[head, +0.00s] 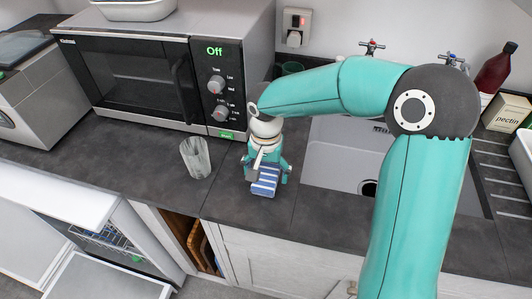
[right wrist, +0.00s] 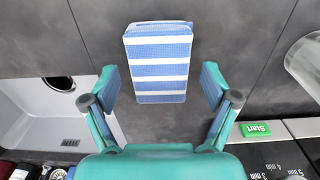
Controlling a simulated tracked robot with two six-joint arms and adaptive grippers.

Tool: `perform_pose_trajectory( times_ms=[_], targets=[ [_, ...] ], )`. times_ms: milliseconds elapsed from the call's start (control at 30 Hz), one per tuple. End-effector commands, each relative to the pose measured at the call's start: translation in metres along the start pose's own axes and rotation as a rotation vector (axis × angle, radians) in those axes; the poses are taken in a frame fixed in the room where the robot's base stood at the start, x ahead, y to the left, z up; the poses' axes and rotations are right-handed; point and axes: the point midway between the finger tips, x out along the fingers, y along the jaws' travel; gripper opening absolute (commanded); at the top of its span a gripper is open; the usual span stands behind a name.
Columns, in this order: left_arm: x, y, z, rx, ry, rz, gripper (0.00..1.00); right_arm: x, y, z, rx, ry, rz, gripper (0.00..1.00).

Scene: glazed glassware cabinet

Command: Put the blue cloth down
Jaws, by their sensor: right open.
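The blue cloth (head: 265,183) is a folded piece with blue and white stripes. It appears to lie on the dark worktop between the microwave and the sink. My right gripper (head: 267,171) is over it, pointing down. In the right wrist view the cloth (right wrist: 158,60) lies between and beyond the open fingers of the gripper (right wrist: 160,86). A gap shows between the cloth and each finger. My left gripper is not in view.
A clear glass (head: 196,158) stands left of the cloth. The microwave (head: 150,75) is behind it. The sink (head: 335,155) lies to the right. An open dishwasher (head: 110,245) is below the worktop at left. Bare worktop (head: 105,155) shows at left.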

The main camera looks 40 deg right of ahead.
Motion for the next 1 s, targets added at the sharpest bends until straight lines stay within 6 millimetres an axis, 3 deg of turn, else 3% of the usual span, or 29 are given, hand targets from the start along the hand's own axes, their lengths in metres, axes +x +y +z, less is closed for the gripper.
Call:
perform_pose_trajectory(
  times_ms=[300, 500, 700, 1000],
  targets=[
    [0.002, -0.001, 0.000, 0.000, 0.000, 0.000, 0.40, -0.065, -0.001, -0.001, 0.000, 0.004, -0.006, 0.87],
    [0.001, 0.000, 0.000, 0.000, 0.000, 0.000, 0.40, -0.095, 0.000, -0.001, 0.001, 0.002, -0.004, 0.87],
    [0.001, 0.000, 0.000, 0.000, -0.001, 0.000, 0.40, -0.106, 0.001, 0.000, 0.001, 0.000, -0.002, 0.87],
    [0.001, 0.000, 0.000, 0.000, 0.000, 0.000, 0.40, -0.106, 0.001, 0.000, 0.002, 0.000, -0.001, 0.87]
  ],
)
